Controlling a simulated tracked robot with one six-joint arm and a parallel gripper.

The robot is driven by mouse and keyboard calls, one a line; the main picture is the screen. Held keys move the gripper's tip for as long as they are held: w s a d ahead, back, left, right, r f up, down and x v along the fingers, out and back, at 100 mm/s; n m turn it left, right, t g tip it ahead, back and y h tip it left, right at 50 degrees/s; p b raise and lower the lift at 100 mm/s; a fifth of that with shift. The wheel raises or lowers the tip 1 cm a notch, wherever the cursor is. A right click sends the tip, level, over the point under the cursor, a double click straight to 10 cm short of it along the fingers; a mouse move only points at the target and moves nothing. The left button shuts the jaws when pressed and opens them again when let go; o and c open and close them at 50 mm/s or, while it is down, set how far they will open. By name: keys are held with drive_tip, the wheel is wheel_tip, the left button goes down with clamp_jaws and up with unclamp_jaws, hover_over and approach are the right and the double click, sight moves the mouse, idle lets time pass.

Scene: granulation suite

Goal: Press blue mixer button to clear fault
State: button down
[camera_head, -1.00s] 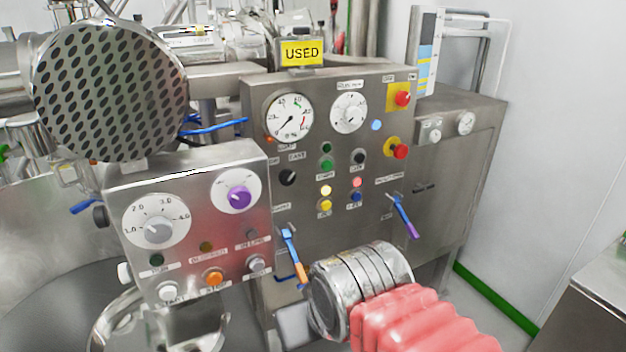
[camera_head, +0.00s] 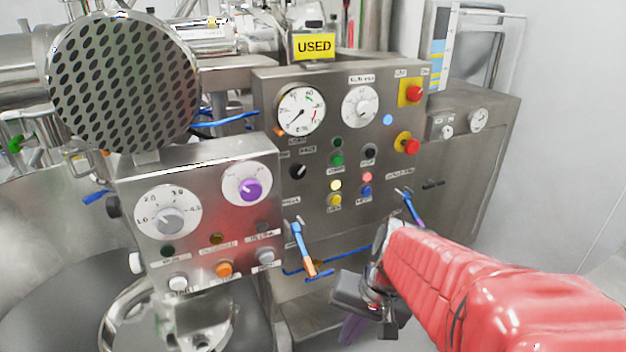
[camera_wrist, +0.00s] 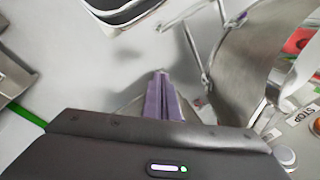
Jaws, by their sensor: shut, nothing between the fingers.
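The upright steel mixer panel (camera_head: 300,235) carries a small blue button (camera_head: 365,191) in its lower right group, below a red lamp (camera_head: 367,177). A pale blue round light (camera_head: 388,119) sits higher on the panel. My gripper (camera_head: 352,328) is low in front of the panel, below and apart from the blue button, with its purple fingers pointing down and partly hidden. In the wrist view the purple fingers (camera_wrist: 163,98) are together and empty. The blue button is not identifiable in the wrist view.
A blue-and-orange handle (camera_head: 303,250) and a blue-and-purple handle (camera_head: 410,206) stick out from the panel. A nearer control box (camera_head: 205,210) stands left. Red emergency knobs (camera_head: 410,146) are at upper right. A STOP label (camera_wrist: 268,135) shows in the wrist view.

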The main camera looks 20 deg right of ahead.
drive_tip(key=w+d+f+m+t+y, duration=0.4)
drive_tip(key=w+d+m+t, duration=0.5)
drive_tip(key=w+m, duration=0.6)
drive_tip(key=w+d+r+m+t+h, duration=0.1)
drive_tip(key=d+r+m+t+h, duration=0.1)
drive_tip(key=d+m, duration=0.4)
drive_tip(key=w+d+r+m+t+h, duration=0.2)
drive_tip(key=d+m, duration=0.5)
drive_tip(key=d, duration=0.4)
wheel_tip(320, 180, up, 4)
drive_tip(key=t+h, duration=0.1)
drive_tip(key=t, duration=0.1)
drive_tip(key=shift+w+m+t, duration=0.3)
drive_tip(key=shift+t, duration=0.1)
drive_tip(key=shift+w+f, duration=0.1)
approach(367, 193)
drive_tip(key=w, duration=0.6)
drive_tip(key=shift+w+a, duration=0.2)
drive_tip(key=shift+w, duration=0.05)
